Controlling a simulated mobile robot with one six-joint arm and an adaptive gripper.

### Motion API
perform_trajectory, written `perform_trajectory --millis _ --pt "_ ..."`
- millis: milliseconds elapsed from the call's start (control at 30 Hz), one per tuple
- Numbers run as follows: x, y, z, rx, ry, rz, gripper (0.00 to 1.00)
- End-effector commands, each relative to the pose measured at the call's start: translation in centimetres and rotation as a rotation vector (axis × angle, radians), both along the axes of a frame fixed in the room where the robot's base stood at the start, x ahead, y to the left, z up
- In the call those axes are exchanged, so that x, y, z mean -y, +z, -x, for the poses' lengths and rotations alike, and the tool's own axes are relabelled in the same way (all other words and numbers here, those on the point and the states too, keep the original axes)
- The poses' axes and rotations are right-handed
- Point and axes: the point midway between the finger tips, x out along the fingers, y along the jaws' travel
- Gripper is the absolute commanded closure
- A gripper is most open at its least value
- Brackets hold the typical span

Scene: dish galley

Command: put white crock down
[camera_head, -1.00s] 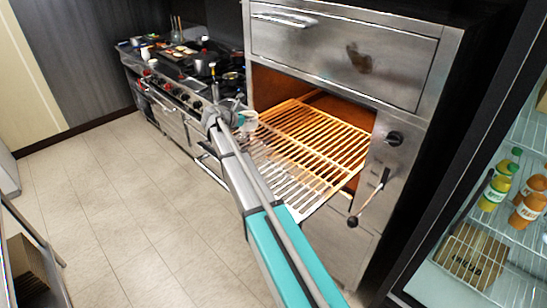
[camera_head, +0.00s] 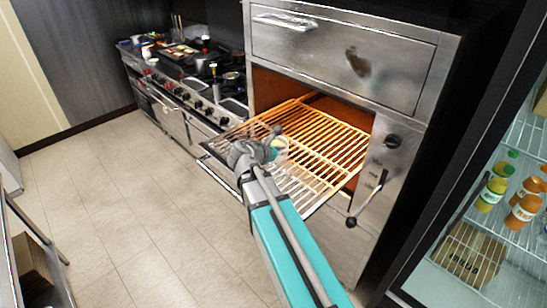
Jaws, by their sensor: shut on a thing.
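The white crock (camera_head: 281,144) is small and partly hidden behind my gripper (camera_head: 271,143) in the head view. My gripper is shut on the crock. They appear over the left part of the pulled-out oven rack (camera_head: 312,184). I cannot tell whether the crock touches the rack bars or hangs just above them.
The steel oven (camera_head: 345,55) is open, with its rack reaching out of the warm-lit cavity. A stove (camera_head: 185,80) with pots and pans stands to the left. A fridge with bottles (camera_head: 497,183) is at the right. Open tiled floor (camera_head: 120,190) lies at lower left.

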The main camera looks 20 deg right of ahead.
Motion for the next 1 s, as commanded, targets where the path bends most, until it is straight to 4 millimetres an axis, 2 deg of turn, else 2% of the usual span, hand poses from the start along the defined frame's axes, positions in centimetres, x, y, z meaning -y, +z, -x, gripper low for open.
perform_trajectory --millis 100,567,767,1000 --pt "0.0 0.1 0.5 0.003 0.001 -0.001 1.0" --pt "0.2 -0.2 -0.1 0.003 -0.001 0.0 1.0" --pt "0.7 -1.1 -1.8 0.003 -0.001 0.0 1.0" --pt "1.7 -2.7 -5.0 0.003 -0.001 0.0 1.0"
